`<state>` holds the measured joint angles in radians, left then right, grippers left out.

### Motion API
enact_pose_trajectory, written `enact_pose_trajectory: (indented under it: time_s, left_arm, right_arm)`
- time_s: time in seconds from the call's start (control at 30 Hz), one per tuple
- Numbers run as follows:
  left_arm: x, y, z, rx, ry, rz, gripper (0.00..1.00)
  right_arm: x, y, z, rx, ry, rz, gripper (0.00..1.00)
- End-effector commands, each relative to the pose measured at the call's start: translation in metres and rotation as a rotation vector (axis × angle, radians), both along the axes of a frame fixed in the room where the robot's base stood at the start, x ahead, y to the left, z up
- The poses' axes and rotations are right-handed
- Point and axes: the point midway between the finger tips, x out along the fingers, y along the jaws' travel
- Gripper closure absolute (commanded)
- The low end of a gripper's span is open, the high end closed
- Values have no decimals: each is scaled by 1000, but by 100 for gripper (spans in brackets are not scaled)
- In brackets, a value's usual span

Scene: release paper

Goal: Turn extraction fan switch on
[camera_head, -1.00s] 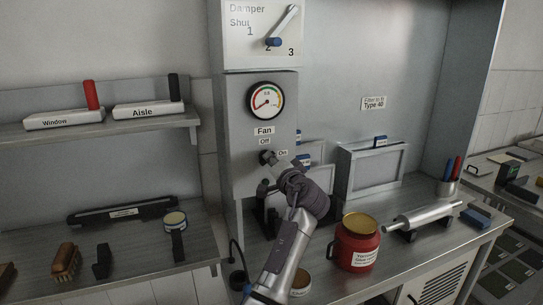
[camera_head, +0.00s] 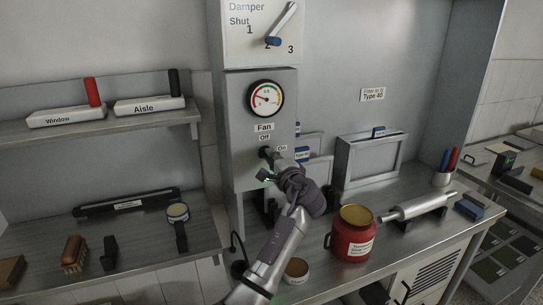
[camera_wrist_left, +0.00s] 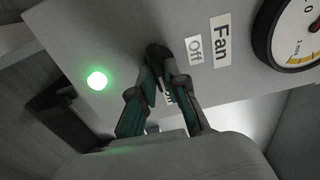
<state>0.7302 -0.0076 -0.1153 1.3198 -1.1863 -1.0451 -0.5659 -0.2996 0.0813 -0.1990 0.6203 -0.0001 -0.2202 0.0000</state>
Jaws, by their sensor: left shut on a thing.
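The fan switch is a dark knob (camera_head: 265,151) on the grey control box (camera_head: 238,135), beside the Off and On labels. My left gripper (camera_head: 275,157) reaches up to it from below and is shut on it. In the left wrist view the two fingers (camera_wrist_left: 163,75) close around the black knob (camera_wrist_left: 155,53), below the Off label; the On label is mostly hidden behind the fingers. A round green light (camera_wrist_left: 97,81) glows on the panel, and a green glow shows beside the gripper in the head view. My right gripper is not in view.
A gauge (camera_head: 266,98) sits above the switch, and the damper panel (camera_head: 250,45) above that. A red jar (camera_head: 352,245), a metal roller (camera_head: 418,207) and a grey frame (camera_head: 343,160) stand on the right counter. Shelves with labelled blocks are at left.

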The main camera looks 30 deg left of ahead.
Motion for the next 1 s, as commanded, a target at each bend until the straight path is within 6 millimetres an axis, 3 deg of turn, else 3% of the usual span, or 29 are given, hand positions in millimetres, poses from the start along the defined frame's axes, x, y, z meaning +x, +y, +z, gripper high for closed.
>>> enact_pose_trajectory:
  time_s: [0.4,0.43,0.57,1.0]
  left_arm:
    - [1,0,4,11,1,-3,100]
    - [1,0,4,11,1,-3,83]
    - [0,0,3,10,2,-2,62]
    - [-7,-10,0,5,3,-3,61]
  right_arm:
    - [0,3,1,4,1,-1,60]
    - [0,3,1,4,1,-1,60]
    - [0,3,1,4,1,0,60]
    - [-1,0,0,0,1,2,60]
